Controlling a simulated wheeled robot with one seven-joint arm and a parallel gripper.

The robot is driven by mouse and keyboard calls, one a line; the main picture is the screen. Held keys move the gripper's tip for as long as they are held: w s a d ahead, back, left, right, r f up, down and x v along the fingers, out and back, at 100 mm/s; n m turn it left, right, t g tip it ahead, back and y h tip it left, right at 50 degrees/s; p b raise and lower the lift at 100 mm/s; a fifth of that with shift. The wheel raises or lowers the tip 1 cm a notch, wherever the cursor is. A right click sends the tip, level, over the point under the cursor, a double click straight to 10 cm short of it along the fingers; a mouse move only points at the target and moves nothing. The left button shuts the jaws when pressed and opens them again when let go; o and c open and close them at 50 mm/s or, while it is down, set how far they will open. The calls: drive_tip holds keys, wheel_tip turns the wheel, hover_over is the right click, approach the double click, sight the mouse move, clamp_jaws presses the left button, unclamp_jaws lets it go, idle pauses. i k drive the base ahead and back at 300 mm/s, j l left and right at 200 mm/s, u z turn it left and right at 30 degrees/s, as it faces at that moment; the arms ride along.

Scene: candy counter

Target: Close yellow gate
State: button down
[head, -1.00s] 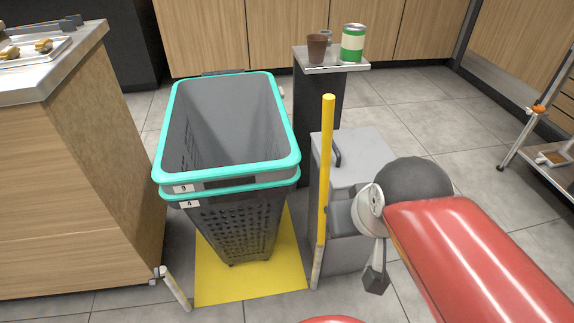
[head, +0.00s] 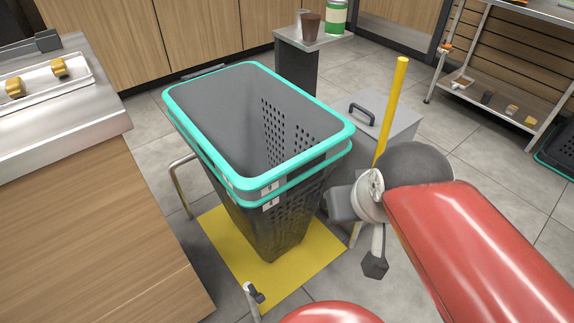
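The yellow gate is a long yellow bar (head: 391,108) standing raised, close to upright, on a pale post (head: 355,236) to the right of the baskets. The bar's lower part is hidden behind my arm. A short pale post with a dark fork-like top (head: 252,296) stands at the front left of the yellow mat (head: 308,262), apart from the bar. My gripper (head: 357,234) is in front of the bar's lower part, with its two dark fingers apart and nothing seen between them. I cannot tell whether it touches the bar.
Stacked dark baskets with turquoise rims (head: 262,183) stand on the mat. A wooden counter (head: 95,230) is at the left. A grey lidded bin (head: 385,124) stands behind the bar. A pedestal (head: 297,70) holds a brown cup and a can. A shelf rack (head: 500,100) is at the right.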

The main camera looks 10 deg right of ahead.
sight(402, 63)
drive_tip(key=k+j, duration=0.1)
drive_tip(key=j, duration=0.65)
drive_tip(key=i+l+u, duration=0.25)
drive_tip(key=l+u, duration=0.25)
drive_tip(key=l, duration=1)
drive_tip(key=l+u, duration=0.5)
drive_tip(key=l, duration=1)
drive_tip(key=k+l, duration=0.1)
drive_tip(key=k, duration=0.3)
